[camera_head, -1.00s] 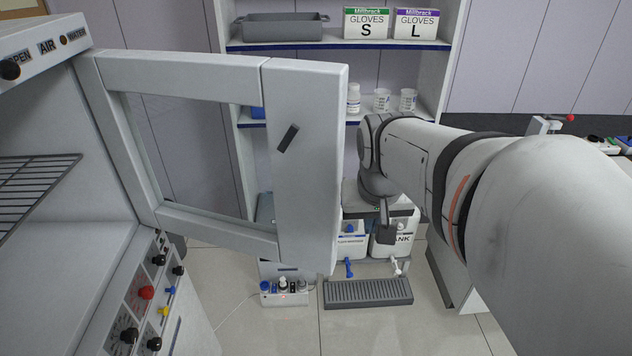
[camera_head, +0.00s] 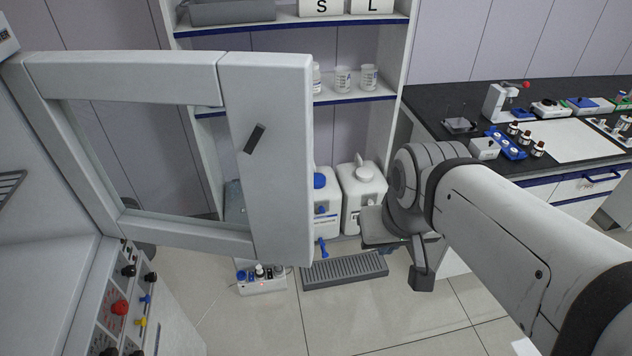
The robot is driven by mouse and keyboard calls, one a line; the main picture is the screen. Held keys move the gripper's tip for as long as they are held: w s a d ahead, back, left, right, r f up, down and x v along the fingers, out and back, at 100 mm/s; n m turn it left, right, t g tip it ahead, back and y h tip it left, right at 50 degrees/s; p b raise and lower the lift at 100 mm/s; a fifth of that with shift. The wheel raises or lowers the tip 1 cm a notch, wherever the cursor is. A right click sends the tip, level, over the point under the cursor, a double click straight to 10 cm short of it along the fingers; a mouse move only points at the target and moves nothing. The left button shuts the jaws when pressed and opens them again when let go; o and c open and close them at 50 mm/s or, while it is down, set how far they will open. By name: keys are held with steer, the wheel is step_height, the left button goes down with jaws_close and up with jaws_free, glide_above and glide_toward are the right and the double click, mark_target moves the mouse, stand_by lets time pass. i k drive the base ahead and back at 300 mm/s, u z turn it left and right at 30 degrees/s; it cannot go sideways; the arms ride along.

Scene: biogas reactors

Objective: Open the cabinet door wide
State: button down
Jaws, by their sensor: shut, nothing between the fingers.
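The cabinet door (camera_head: 277,195) is a pale grey frame around a glass window, with a small dark handle (camera_head: 254,138) on its free edge. It stands swung well out from the cabinet (camera_head: 45,260) at the left, hinged on the left side. My gripper (camera_head: 421,280) is the dark block at the end of my arm, to the right of the door and apart from it. It points down over the floor, is shut, and holds nothing. Its fingertips are too small to make out clearly.
A shelf unit (camera_head: 290,22) stands behind the door, with white containers (camera_head: 361,196) low down. A black-topped bench (camera_head: 450,95) with lab items stands at the right.

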mark_target(273, 90)
steer(key=z, duration=0.15)
steer(key=k, duration=1.5)
steer(key=u, duration=0.25)
steer(key=i, duration=1)
steer(key=u, duration=0.1)
